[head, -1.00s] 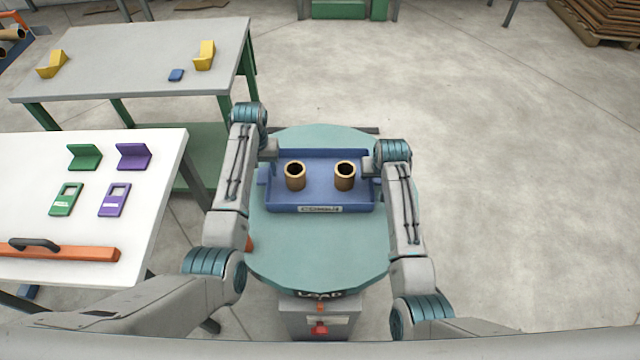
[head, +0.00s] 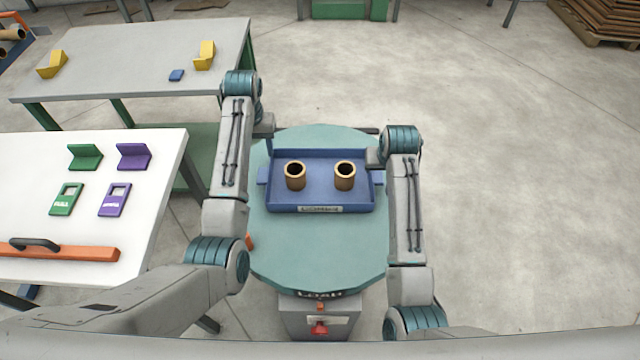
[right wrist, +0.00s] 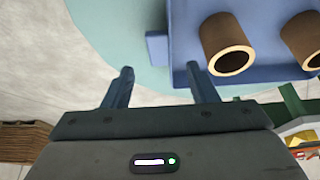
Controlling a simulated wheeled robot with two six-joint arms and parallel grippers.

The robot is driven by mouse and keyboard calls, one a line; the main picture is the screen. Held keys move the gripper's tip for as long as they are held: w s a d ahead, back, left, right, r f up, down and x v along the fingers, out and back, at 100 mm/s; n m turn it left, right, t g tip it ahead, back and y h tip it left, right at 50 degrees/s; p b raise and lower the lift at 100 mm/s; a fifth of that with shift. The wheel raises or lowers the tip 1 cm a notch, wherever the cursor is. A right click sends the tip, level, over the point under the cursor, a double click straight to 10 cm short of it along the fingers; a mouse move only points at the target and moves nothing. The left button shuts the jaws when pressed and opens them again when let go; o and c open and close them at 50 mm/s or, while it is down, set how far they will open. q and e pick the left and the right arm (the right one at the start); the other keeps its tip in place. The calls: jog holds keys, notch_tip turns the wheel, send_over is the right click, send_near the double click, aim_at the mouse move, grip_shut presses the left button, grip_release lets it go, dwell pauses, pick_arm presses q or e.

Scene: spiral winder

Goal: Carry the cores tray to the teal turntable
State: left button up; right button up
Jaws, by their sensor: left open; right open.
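The blue cores tray (head: 320,197) rests flat on the teal turntable (head: 318,255), with two brown cores (head: 295,177) (head: 345,177) standing in it. Its side lugs (head: 378,177) are free of both grippers. My left gripper (head: 267,143) is open at the tray's far left corner; its fingers are partly hidden. My right gripper (head: 372,158) is open at the right wall. In the right wrist view my right gripper (right wrist: 159,72) has its fingers apart and empty, with a tray lug (right wrist: 157,47) beyond the fingertips and the tray wall (right wrist: 184,30) beside it.
A white table (head: 60,160) at left holds green and purple pieces and an orange bar (head: 60,250) with a dark handle. A grey table (head: 130,60) behind it holds yellow brackets and a small blue piece. The floor (head: 520,180) on the right is clear.

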jog(key=shift+v, duration=2.15)
